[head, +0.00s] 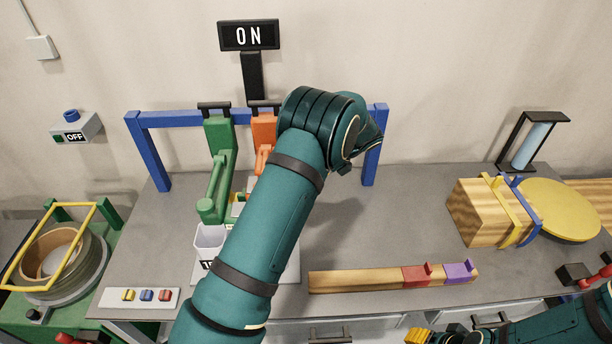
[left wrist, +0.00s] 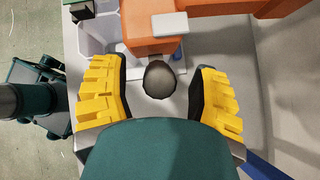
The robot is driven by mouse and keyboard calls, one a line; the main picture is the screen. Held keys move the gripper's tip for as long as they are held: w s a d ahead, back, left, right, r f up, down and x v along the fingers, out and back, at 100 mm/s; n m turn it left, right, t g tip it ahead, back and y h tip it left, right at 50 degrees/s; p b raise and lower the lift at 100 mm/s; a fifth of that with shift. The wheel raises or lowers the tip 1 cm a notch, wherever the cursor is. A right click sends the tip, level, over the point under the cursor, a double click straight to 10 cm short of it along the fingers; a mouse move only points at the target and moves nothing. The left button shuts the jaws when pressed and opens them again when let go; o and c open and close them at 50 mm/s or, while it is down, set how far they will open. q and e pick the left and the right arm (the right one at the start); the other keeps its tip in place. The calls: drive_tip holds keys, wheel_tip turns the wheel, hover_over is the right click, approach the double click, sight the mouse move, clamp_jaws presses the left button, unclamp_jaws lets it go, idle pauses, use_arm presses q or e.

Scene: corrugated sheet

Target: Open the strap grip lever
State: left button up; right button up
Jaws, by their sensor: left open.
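The orange unit (head: 263,130) stands beside the green unit (head: 219,140) under the blue frame, partly hidden by my left arm. In the left wrist view, the orange body (left wrist: 155,35) has a grey block on top and a dark round knob (left wrist: 160,80) in front. My left gripper (left wrist: 160,85) is open, its yellow fingers on either side of the knob with gaps. In the head view my left gripper is hidden behind its arm. I cannot tell which part is the strap grip lever. My right gripper (head: 430,335) shows only partly at the bottom edge.
A blue frame (head: 155,120) spans the units. A white bin (head: 209,238) stands in front of the green one. A wooden rail (head: 350,280) with red and purple blocks lies at the front. A strapped wooden block (head: 470,212) and yellow disc (head: 560,208) are right.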

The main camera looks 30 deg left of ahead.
use_arm(q)
drive_tip(key=v, duration=1)
drive_tip(key=shift+s+f, duration=0.1)
drive_tip(key=shift+s, duration=0.05)
